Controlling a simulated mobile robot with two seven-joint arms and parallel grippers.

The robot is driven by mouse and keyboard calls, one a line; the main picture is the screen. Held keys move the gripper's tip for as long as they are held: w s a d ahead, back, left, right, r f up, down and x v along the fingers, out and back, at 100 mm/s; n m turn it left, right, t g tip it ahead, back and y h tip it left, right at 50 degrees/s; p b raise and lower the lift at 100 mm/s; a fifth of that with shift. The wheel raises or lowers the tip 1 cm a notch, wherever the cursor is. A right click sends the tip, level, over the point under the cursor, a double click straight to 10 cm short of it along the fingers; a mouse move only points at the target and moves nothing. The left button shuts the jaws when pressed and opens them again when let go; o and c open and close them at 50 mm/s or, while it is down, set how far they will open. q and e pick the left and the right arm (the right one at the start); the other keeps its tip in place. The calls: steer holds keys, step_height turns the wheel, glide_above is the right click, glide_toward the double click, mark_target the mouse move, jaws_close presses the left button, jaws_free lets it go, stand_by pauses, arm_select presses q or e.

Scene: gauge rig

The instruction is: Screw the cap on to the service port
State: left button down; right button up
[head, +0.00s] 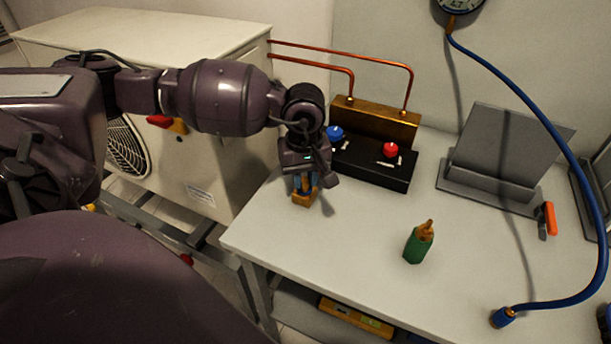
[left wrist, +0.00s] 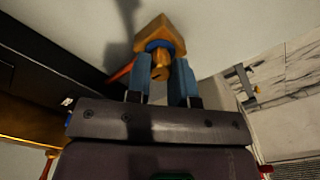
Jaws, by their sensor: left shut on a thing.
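My left gripper (head: 304,188) points down at the left end of the bench. Its two blue fingers also show in the left wrist view (left wrist: 160,82). They are shut on a small brass piece, which I take to be the cap (left wrist: 160,64). Directly beyond it are a blue ring and a wider angular brass base, which I take to be the service port (left wrist: 172,32). In the head view the brass base (head: 304,199) sits on the bench under the fingers. The fingers partly hide the cap, and its seating on the port cannot be told. My right gripper is not in view.
A black manifold (head: 372,165) with blue and red knobs and copper pipes stands behind my gripper. A green bottle (head: 417,246) stands mid-bench. A blue hose (head: 571,150) arches over the right side. A grey stand (head: 500,160) is at the back. The bench (head: 340,250) is clear in front.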

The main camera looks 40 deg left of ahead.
arm_select(q)
steer(key=shift+s+f, duration=0.1)
steer(key=c, duration=1.1)
jaws_free()
steer(key=shift+c, duration=0.2)
steer(key=shift+o, duration=0.3)
steer(key=o, duration=0.5)
steer(key=shift+r, duration=0.2)
step_height(320, 180, up, 11)
steer(key=p, duration=0.1)
steer(key=shift+f, duration=0.2)
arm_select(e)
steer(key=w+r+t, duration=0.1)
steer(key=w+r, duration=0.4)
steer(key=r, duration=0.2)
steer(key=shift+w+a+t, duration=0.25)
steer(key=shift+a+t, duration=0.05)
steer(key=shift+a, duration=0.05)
